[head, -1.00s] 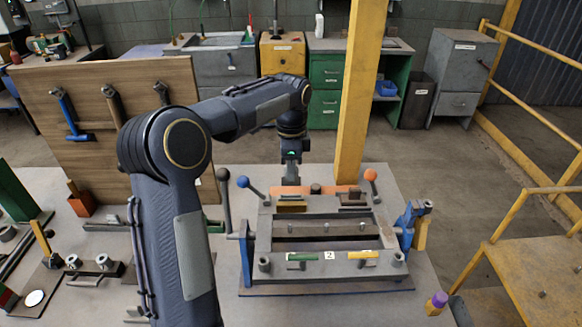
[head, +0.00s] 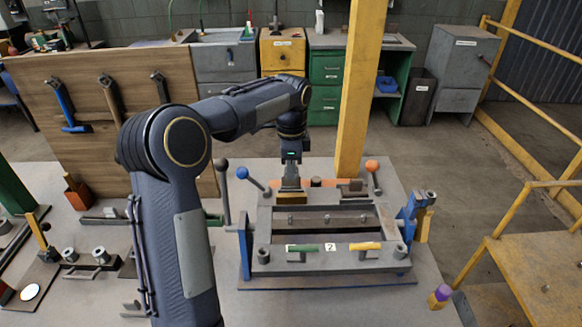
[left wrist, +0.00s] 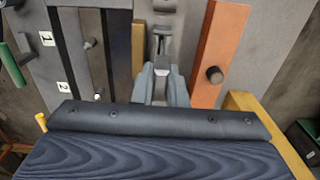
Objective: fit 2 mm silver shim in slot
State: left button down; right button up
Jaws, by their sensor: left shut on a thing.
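My left gripper (head: 291,168) is shut and points down over the back edge of a grey fixture frame (head: 262,230). In the left wrist view my left gripper (left wrist: 160,68) shows its fingers close together around a thin silver-grey piece (left wrist: 163,30), which looks like the shim. The shim's lower end is just above or at the back rail, by a brass-coloured block (head: 290,198); I cannot tell whether it touches or is in a slot. My right gripper is not in view.
An orange bar (left wrist: 218,50) with a dark knob lies beside the gripper. Levers with a blue ball (head: 242,173) and an orange ball (head: 372,165) stand at the fixture's back corners. A yellow post (head: 355,90) rises close behind. A blue clamp (head: 410,215) is at right.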

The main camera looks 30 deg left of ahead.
pick_arm(q)
jog(key=shift+f+b, duration=0.65)
jog(key=shift+f, duration=0.7)
dwell(0.4)
jog(key=c, duration=1.4)
grip_release()
jog(key=shift+o, duration=0.2)
jog(key=shift+r, duration=0.1)
notch_tip(320, 180, up, 8)
jog(key=shift+f, duration=0.25)
jog(key=shift+r, duration=0.1)
